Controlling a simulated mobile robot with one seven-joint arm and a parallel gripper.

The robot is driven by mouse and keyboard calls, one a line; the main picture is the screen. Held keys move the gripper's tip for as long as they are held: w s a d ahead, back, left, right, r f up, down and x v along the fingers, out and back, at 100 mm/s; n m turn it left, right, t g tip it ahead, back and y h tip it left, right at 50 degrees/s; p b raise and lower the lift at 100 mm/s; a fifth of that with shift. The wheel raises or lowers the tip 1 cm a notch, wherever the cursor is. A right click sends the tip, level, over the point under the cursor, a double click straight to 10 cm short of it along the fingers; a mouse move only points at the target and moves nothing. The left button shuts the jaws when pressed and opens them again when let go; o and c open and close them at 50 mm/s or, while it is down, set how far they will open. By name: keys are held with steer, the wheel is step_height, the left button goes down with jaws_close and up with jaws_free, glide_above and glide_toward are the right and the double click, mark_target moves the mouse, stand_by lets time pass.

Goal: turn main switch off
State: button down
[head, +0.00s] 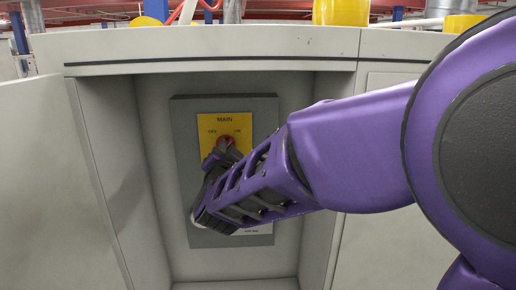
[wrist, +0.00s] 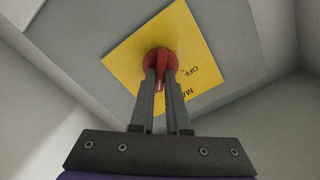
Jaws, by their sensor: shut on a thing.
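The main switch is a red rotary knob (head: 227,141) on a yellow plate (head: 211,123) marked MAIN, with lettering on both sides above the knob; OFF can be read in the wrist view. The plate is on a grey panel inside a recessed cabinet. In the wrist view the red knob (wrist: 158,60) has its handle between the two fingers of my gripper (wrist: 160,85), which is shut on it. In the head view my purple arm reaches in from the right and hides the lower part of the plate. The knob's exact angle is hard to tell.
The grey panel (head: 262,108) sits at the back of the recess, with side walls close on the left (head: 112,150) and right. An open cabinet door (head: 50,180) stands at the left. Part of a white label shows low on the panel behind my arm.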

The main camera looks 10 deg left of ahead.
stand_by(0.3)
steer(key=shift+a+r+n+p, duration=0.15)
steer(key=shift+n+p, duration=0.65)
steer(key=shift+n, duration=1.85)
steer(key=shift+a+f+n+p, duration=0.15)
steer(key=shift+n+p, duration=0.6)
steer(key=shift+n, duration=1.85)
steer(key=shift+a+r+n+p, duration=0.15)
steer(key=shift+n+p, duration=0.65)
steer(key=shift+n, duration=1.85)
steer(key=c, duration=0.9)
jaws_free()
steer(key=shift+s, duration=0.1)
